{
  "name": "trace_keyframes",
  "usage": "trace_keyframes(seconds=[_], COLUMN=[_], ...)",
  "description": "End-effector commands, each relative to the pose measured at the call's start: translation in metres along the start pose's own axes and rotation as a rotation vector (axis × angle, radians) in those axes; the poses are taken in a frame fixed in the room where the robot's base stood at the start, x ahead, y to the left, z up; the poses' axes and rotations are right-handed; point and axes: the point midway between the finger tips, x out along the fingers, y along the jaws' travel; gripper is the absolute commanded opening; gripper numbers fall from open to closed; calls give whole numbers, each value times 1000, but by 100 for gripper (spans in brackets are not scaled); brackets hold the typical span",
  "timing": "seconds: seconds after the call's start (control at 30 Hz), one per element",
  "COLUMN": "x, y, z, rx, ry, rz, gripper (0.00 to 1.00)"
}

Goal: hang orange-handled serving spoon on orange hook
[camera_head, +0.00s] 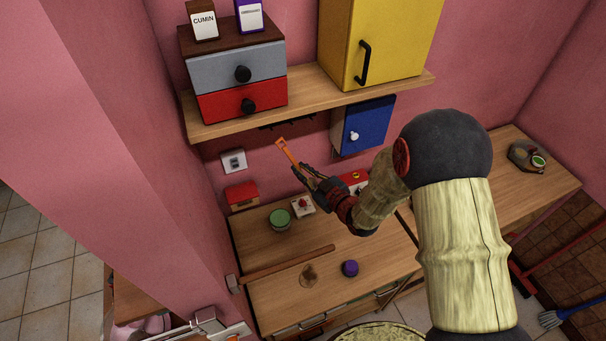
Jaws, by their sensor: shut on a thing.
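The orange-handled serving spoon (285,150) is in my gripper (311,182), held tilted with its orange handle pointing up and left toward the wall under the shelf. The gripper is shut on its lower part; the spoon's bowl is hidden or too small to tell. A dark hook rail (286,123) runs along the wall just under the shelf, above the spoon's handle end. The hooks are small and dark, and I cannot tell which one is orange. The handle end appears just below the rail in the picture; I cannot tell the exact gap.
The wooden shelf (310,98) overhangs the rail, bearing a drawer box (238,80) and a yellow cabinet (385,35). A blue cabinet (366,125) hangs right of the rail. Below, the counter (380,255) holds a green-topped bowl (280,220) and a purple item (349,268).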

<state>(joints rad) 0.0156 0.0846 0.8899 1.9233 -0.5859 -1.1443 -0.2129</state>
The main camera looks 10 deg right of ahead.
Motion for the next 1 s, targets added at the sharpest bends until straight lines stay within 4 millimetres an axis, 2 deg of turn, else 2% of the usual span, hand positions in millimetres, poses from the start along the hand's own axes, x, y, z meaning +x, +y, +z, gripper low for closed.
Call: trace_keyframes(seconds=[0.53, 1.0], x=[44, 49], y=[12, 14], z=[-3, -2], rx=[-1, 0], ry=[1, 0], rz=[-1, 0], gripper=[0, 0])
